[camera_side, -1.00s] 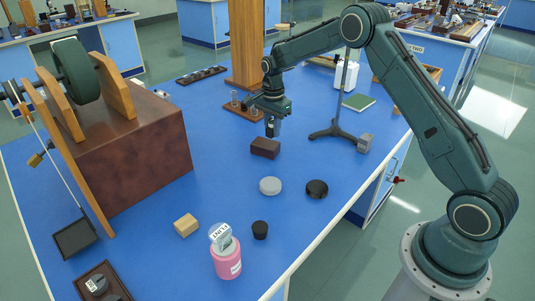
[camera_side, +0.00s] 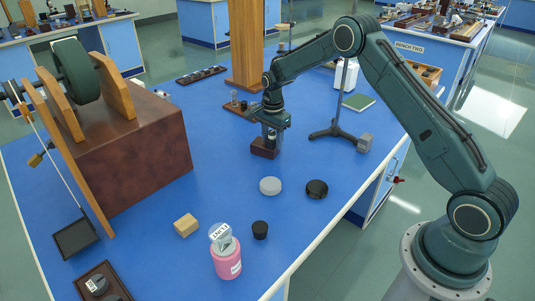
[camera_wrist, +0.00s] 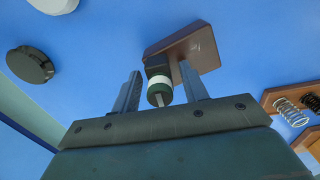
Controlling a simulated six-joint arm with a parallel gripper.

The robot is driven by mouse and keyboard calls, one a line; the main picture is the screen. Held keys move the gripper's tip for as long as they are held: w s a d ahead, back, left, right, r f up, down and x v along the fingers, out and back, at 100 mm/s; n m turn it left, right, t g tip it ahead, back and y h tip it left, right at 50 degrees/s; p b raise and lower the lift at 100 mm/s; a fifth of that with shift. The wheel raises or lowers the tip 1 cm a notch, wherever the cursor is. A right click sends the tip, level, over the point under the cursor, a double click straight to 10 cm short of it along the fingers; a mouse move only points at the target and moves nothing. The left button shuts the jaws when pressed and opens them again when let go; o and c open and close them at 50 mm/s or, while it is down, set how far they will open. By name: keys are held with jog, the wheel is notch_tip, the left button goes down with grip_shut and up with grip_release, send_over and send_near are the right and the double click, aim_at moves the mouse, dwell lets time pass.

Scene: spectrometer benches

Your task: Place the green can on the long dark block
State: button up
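The long dark block (camera_side: 262,152) lies flat on the blue bench, and its reddish-brown top also shows in the wrist view (camera_wrist: 196,47). The green can (camera_side: 271,139) stands upright at the block, seemingly resting on one end of it. In the wrist view the can (camera_wrist: 159,84) shows a white band and a dark green end. My gripper (camera_side: 271,133) points down over the can. In the wrist view its two fingers (camera_wrist: 160,88) stand apart on either side of the can, with narrow blue gaps between. The fingers hide part of the can in the side view.
A grey disc (camera_side: 270,186) and a black disc (camera_side: 317,189) lie nearer the front. A stand with a dark tripod base (camera_side: 330,132) and a grey cube (camera_side: 365,141) are to the right. A wooden post (camera_side: 246,50) rises behind.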

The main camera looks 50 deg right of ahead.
aim_at(272, 132)
jog(key=shift+r, duration=0.1)
notch_tip(272, 132, up, 12)
jog(key=shift+r, duration=0.1)
dwell(0.9)
dwell(0.5)
jog(key=s+a+r+n+t, duration=0.1)
jog(key=s+a+r+n, duration=0.3)
jog(key=s+r, duration=0.4)
jog(key=s+a+r+n+t, duration=0.2)
jog(key=s+a+r+n, duration=0.25)
jog(key=s+r, duration=0.45)
jog(key=s+a+f+n+t, duration=0.1)
jog(key=s+n, duration=0.3)
jog(key=s, duration=0.6)
jog(key=s+a+f+n+t, duration=0.1)
jog(key=s+n, duration=0.4)
jog(key=s, duration=0.6)
jog(key=shift+a+f+t, duration=0.15)
jog(key=shift+a+t, duration=0.15)
jog(key=shift+a, duration=0.5)
